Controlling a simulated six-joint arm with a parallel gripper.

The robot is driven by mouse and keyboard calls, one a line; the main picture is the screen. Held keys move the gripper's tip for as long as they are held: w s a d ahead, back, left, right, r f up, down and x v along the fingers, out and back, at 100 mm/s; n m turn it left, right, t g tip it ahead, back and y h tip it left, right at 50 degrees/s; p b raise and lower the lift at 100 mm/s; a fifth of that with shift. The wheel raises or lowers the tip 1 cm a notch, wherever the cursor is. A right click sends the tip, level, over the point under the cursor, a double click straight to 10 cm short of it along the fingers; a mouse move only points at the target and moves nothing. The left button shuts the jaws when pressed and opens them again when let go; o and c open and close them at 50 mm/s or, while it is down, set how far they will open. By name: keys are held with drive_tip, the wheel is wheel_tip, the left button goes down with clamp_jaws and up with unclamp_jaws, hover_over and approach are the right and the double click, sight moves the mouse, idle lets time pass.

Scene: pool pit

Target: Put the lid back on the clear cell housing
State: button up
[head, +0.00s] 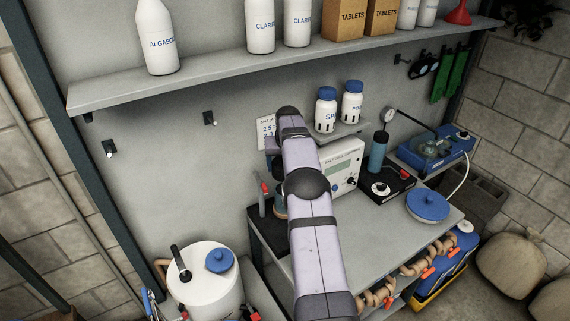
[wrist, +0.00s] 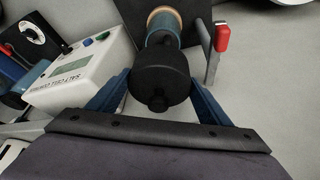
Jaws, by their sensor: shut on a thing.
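My gripper (wrist: 158,80) shows its two blue fingers in the wrist view, closed on the sides of a black round lid (wrist: 160,92) with a small knob. Just beyond the lid is a teal, see-through-looking cylinder (wrist: 161,33), which looks like the cell housing, with a tan ring at its far end. The lid lines up with the cylinder and hides its near end, so I cannot tell whether they touch.
The cylinder stands by a black plate (wrist: 195,14) and a red-handled post (wrist: 222,38). The white controller box (head: 343,168) is close by. A small shelf with two white bottles (head: 326,111) stands behind.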

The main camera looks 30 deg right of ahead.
drive_tip(key=shift+f, duration=1.9)
drive_tip(key=shift+f+b, duration=0.7)
drive_tip(key=shift+f, duration=0.4)
drive_tip(key=shift+f, duration=0.15)
idle(0.5)
drive_tip(key=o, duration=1.3)
drive_tip(key=shift+r+p, duration=0.65)
drive_tip(key=shift+r, duration=2.85)
